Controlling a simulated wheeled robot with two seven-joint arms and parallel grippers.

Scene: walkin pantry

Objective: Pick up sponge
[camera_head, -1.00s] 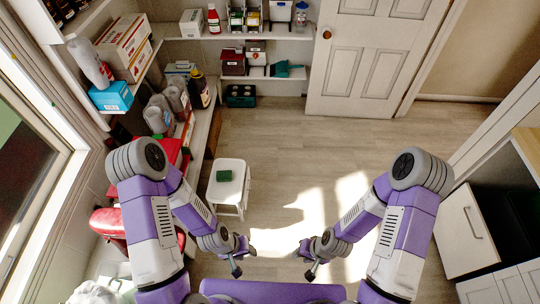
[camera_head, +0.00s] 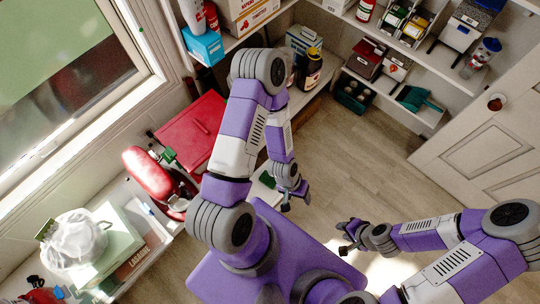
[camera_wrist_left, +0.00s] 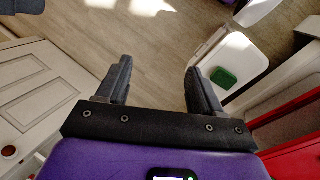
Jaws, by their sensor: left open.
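The green sponge (camera_wrist_left: 223,78) lies on the white seat of a stool (camera_wrist_left: 246,60), right of my left gripper (camera_wrist_left: 158,66) in the left wrist view. The left gripper is open with nothing between its fingers, and it is apart from the sponge. In the head view my left gripper (camera_head: 295,203) hangs near the stool, and my left arm hides most of the stool; only a bit of the green sponge (camera_head: 267,180) shows beside the arm. My right gripper (camera_head: 346,239) is open and empty over the floor.
A red box (camera_head: 190,130) and a red appliance (camera_head: 148,172) are on the left side beside my left arm. Shelves with bottles and boxes (camera_head: 370,58) line the back. A white door (camera_head: 490,150) is at the right. The middle floor (camera_head: 370,160) is clear.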

